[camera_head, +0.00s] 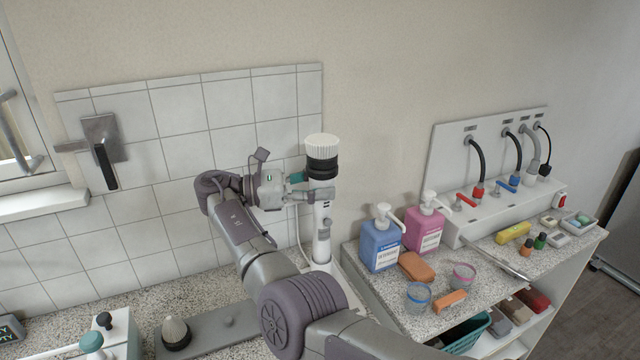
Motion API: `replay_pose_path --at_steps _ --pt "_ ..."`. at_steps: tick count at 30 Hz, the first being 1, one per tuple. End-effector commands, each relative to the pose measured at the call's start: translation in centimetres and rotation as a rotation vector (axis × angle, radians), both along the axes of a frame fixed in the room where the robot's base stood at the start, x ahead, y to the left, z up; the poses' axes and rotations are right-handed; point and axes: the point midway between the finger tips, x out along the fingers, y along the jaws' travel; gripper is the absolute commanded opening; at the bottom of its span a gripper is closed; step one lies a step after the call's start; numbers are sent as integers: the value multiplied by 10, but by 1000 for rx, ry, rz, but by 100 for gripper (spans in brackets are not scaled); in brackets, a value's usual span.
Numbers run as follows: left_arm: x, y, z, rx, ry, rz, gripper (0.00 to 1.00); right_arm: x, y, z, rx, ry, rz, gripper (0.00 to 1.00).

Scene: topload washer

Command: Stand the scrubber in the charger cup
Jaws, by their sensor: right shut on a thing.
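The scrubber (322,222) is upright, bristles up, with a white brush head, a black collar and a long white handle. My right gripper (300,181) reaches in from its left and is shut on it just below the collar. The scrubber's lower end meets a pale base near the back edge of the counter. My right forearm hides part of this area, so I cannot make out the charger cup clearly or tell whether the handle is inside it. My left gripper is not in view.
A tiled panel (240,110) stands close behind the gripper. To the right, a blue bottle (381,246), a pink bottle (424,232), sponges and small jars crowd a speckled shelf top. A spare brush head (175,333) sits on a grey plate (225,325) at front left.

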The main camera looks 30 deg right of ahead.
Motion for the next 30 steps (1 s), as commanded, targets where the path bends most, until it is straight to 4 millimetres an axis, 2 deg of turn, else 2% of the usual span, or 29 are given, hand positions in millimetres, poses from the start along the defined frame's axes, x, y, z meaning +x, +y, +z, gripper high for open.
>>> replay_pose_path --at_steps 30 --pt "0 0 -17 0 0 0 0 0 0 -23 -3 -3 0 0"
